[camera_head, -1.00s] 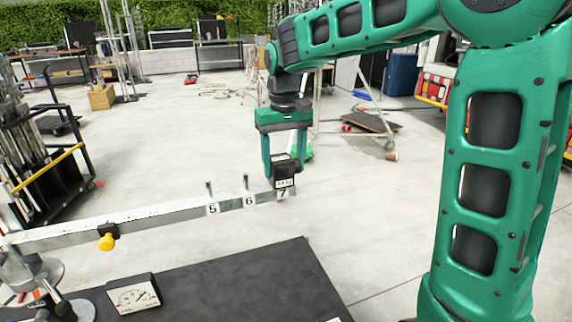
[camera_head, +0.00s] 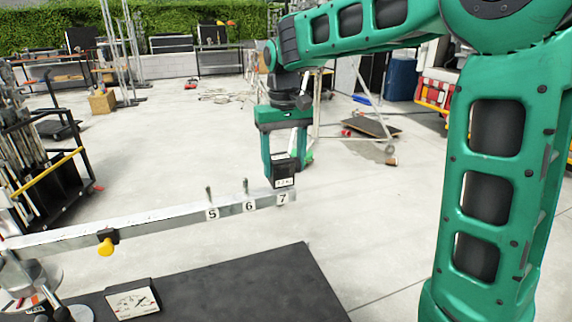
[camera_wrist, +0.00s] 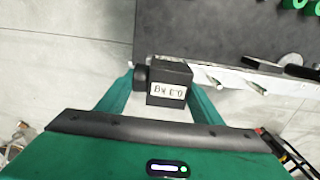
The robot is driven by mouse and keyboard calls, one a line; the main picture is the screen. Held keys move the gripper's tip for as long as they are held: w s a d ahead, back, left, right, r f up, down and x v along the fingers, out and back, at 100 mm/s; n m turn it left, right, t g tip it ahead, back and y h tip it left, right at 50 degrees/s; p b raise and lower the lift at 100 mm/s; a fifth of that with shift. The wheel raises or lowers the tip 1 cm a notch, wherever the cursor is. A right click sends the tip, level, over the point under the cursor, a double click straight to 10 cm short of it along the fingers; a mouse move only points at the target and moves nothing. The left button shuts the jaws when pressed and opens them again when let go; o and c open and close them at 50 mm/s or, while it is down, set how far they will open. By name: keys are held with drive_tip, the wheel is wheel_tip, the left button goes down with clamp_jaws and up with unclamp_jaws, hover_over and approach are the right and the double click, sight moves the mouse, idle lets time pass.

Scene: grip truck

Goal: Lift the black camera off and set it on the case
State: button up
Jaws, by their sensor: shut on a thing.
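The black camera (camera_head: 283,178), a small dark box with a white label, is between the fingers of my gripper (camera_head: 285,168), which is shut on it. It is at the far right end of a pale beam, just above the number 7 mark. A narrow gap seems to show under it. In the wrist view the camera (camera_wrist: 169,78) sits between the two green fingers (camera_wrist: 160,92), with a round dark part at its left. The dark flat top (camera_head: 235,285) in the front, which may be the case, lies below and nearer than the beam.
A dial gauge (camera_head: 132,299) rests on the dark top, whose right part is bare. A cart (camera_head: 45,175) with a yellow bar stands at left.

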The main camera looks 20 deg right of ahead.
drive_tip(key=shift+r, duration=0.3)
drive_tip(key=shift+r, duration=2.5)
drive_tip(key=shift+r, duration=0.1)
drive_tip(key=shift+r, duration=2.75)
wheel_tip(320, 180, up, 8)
hover_over(284, 155)
drive_tip(key=shift+s+f, duration=0.1)
drive_tip(key=shift+f, duration=0.05)
